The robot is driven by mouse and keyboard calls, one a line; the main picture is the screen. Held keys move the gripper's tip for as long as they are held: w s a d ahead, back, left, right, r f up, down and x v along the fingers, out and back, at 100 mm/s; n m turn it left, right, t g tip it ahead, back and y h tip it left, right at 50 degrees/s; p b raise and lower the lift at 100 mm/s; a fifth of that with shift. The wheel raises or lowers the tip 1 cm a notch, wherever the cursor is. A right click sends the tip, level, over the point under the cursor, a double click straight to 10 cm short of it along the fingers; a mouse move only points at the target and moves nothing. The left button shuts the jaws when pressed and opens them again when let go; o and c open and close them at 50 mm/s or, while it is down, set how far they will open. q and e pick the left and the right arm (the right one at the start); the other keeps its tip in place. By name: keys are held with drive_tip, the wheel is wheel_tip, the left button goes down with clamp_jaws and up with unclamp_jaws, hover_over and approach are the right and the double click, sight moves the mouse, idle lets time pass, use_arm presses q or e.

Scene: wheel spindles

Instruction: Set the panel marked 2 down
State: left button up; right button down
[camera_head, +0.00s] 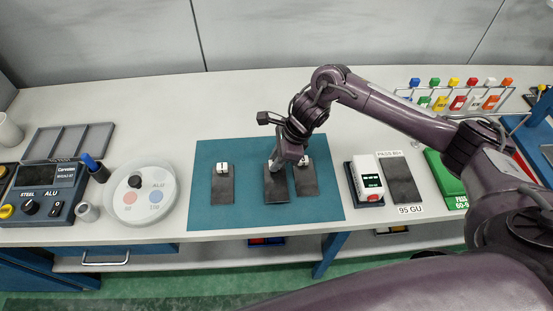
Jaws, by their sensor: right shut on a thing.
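My right gripper (277,163) comes in from the right and is shut on the top end of a dark panel (276,188) over the teal mat (256,218). The gripper covers that end, so no mark on this panel can be read. I cannot tell whether the panel touches the mat. A dark panel with a white tag (221,187) lies to its left on the mat. Another dark panel with a white tag (306,183) lies close on its right, partly behind the gripper. The numbers on the tags are too small to read. My left gripper is not in view.
A round dial plate (143,209) and a control box (41,196) stand left of the mat. A rack of coloured blocks (455,97) stands at the back right. Bare mat lies between the left and middle panels.

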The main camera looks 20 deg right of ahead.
drive_tip(key=shift+f, duration=0.85)
drive_tip(key=shift+f, duration=0.15)
drive_tip(key=c, duration=1.3)
unclamp_jaws()
drive_tip(key=shift+o, duration=0.2)
